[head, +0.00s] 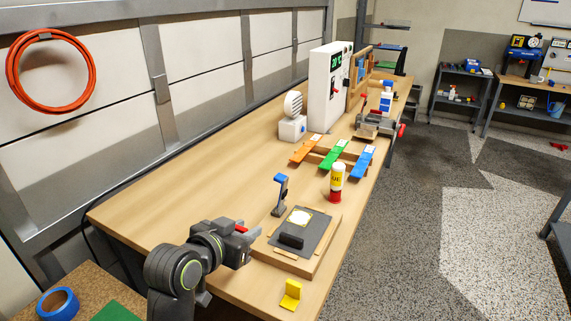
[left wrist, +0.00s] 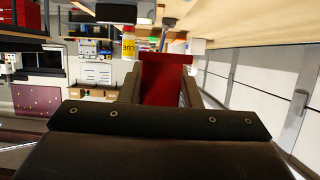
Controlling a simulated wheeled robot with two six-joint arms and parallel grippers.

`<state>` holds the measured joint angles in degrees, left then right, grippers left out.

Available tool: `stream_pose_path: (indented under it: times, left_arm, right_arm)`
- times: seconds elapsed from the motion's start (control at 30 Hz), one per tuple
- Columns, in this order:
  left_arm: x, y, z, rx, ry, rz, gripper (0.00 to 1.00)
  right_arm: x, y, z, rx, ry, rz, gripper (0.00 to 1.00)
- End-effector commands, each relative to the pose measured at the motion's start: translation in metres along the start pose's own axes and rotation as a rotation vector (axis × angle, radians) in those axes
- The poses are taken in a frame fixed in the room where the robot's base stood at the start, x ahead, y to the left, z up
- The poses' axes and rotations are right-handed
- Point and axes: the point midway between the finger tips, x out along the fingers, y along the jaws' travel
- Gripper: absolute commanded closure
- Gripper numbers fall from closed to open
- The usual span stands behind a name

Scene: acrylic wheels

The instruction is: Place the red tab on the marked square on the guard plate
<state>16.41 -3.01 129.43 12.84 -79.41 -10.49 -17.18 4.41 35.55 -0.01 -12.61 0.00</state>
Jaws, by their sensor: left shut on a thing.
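My left gripper (head: 252,238) is shut on the red tab (left wrist: 163,82), which stands between its fingers in the left wrist view. In the head view only a small red piece of the tab (head: 241,229) shows at the gripper. The gripper is just left of the guard plate (head: 315,234), a dark grey plate on a wooden board. The marked square (head: 299,217) is a pale patch with a yellowish outline on the plate's far part, and nothing lies on it. My right gripper is not in view.
A black block (head: 291,240) sits on the plate's near part. A blue-topped post (head: 280,192) stands at its far left, and a glue bottle (head: 337,184) with a red base behind it. A yellow bracket (head: 291,294) lies in front. Orange, green (head: 334,153) and blue strips lie farther back.

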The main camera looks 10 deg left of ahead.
Motion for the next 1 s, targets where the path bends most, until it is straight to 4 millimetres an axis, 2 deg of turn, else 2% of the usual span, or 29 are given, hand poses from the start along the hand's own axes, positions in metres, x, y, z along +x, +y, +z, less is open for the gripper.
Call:
stream_pose_path:
  times: [0.17,0.3,0.5,1.0]
  left_arm:
    - [-0.019,-0.013,-0.023,-0.012,-0.001,-0.093,0.91]
    - [-0.043,-0.028,-0.042,-0.059,-0.001,-0.207,0.91]
    - [-0.066,-0.040,-0.054,-0.125,0.004,-0.305,0.91]
    - [-0.068,-0.042,-0.054,-0.133,0.002,-0.316,0.91]
  right_arm:
    - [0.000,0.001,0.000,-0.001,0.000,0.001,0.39]
    - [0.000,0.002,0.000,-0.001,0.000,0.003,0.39]
    - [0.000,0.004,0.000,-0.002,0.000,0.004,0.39]
    - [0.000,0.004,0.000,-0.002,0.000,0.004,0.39]
